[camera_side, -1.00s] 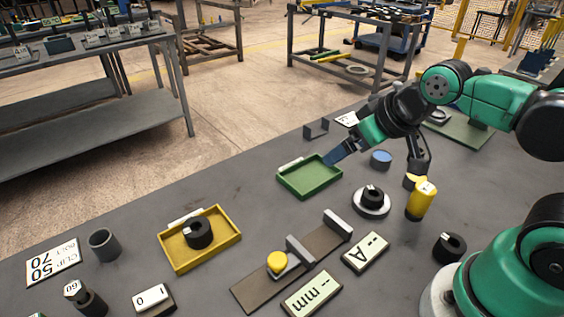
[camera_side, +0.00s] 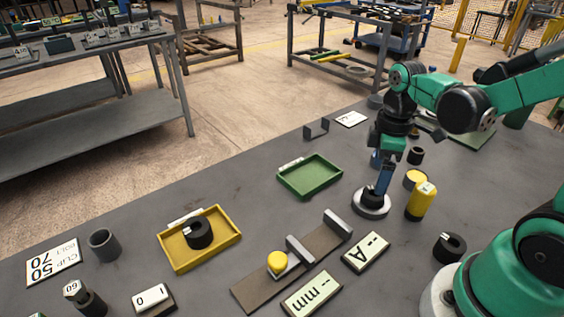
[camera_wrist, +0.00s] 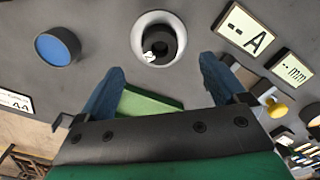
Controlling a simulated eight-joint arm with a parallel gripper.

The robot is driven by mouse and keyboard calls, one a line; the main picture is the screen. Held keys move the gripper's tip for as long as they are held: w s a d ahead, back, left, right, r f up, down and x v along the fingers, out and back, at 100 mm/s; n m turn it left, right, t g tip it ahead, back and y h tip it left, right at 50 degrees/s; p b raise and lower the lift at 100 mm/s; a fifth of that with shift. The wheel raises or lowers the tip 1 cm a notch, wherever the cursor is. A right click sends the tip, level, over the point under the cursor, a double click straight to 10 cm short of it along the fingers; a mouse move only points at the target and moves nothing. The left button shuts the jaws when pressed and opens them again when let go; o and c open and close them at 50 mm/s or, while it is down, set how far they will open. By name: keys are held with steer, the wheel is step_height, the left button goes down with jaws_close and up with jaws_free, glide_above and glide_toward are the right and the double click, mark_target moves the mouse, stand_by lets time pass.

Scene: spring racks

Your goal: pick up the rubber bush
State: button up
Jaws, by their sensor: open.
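Black ring-shaped pieces fit the name rubber bush, and I cannot tell which is meant. One black ring (camera_wrist: 158,42) with a pale mark stands on a round white dish (camera_wrist: 139,36). This dish (camera_side: 371,212) also shows in the side view, where my gripper covers most of the ring. Another black ring (camera_side: 198,232) lies in the yellow tray (camera_side: 170,252), and a third (camera_side: 449,247) is by my base. My gripper (camera_side: 376,192) points down over the white dish, its fingers (camera_wrist: 160,76) apart on either side of the ring's line, with nothing between them.
A yellow cylinder (camera_side: 421,202) stands close right of the dish, and a blue disc (camera_wrist: 57,46) lies near it. An empty green tray (camera_side: 310,178) is to the left. A rail with grey uprights (camera_side: 338,226) and label blocks (camera_side: 366,252) lie in front.

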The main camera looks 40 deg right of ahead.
mark_target(372, 200)
steer(key=shift+f, duration=2.65)
jaws_close()
